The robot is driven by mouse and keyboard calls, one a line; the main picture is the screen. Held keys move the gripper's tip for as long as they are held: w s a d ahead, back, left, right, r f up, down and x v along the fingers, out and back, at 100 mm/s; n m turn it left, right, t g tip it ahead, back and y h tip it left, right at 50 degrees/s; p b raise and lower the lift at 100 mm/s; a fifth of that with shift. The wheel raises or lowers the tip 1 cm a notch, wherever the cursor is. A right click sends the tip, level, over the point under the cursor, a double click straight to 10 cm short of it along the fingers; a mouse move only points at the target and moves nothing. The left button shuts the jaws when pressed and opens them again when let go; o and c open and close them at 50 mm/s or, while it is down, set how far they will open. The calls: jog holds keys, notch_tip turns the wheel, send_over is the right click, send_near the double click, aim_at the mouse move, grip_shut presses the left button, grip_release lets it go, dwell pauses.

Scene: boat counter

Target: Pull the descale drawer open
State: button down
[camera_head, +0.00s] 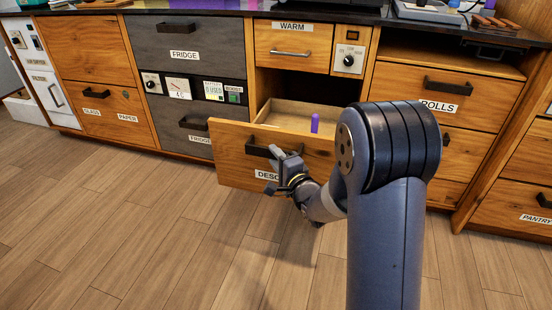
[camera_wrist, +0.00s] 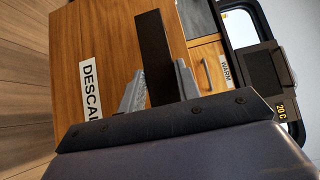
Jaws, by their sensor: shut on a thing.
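The descale drawer (camera_head: 226,152) is a wooden drawer low in the counter, and it stands pulled out from the cabinet. Its label reads "DESC", partly covered by my arm; in the wrist view the drawer front (camera_wrist: 118,45) shows more of the label. A purple object (camera_head: 315,123) stands upright in the drawer. My gripper (camera_head: 277,160) is at the drawer's front, shut on its dark handle (camera_head: 257,150). In the wrist view the fingers (camera_wrist: 158,88) lie on either side of the dark handle bar (camera_wrist: 153,45).
The warm drawer (camera_head: 291,45) above is shut. Grey fridge drawers (camera_head: 182,50) stand to the left, and the rolls drawer (camera_head: 440,92) to the right. The wooden floor (camera_head: 150,230) in front is clear apart from my arm.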

jog(key=c, duration=1)
grip_release()
jog(key=p+v, duration=0.2)
jog(key=v, duration=0.8)
jog(key=shift+s+d, duration=0.2)
jog(key=shift+s, duration=0.15)
jog(key=x, duration=0.3)
jog(key=b+x, duration=0.1)
jog(key=x, duration=0.3)
jog(key=b+x, duration=0.1)
jog(key=x, duration=0.3)
jog(key=shift+w+d, duration=0.15)
jog(key=shift+w, duration=0.2)
jog(key=shift+s, duration=0.1)
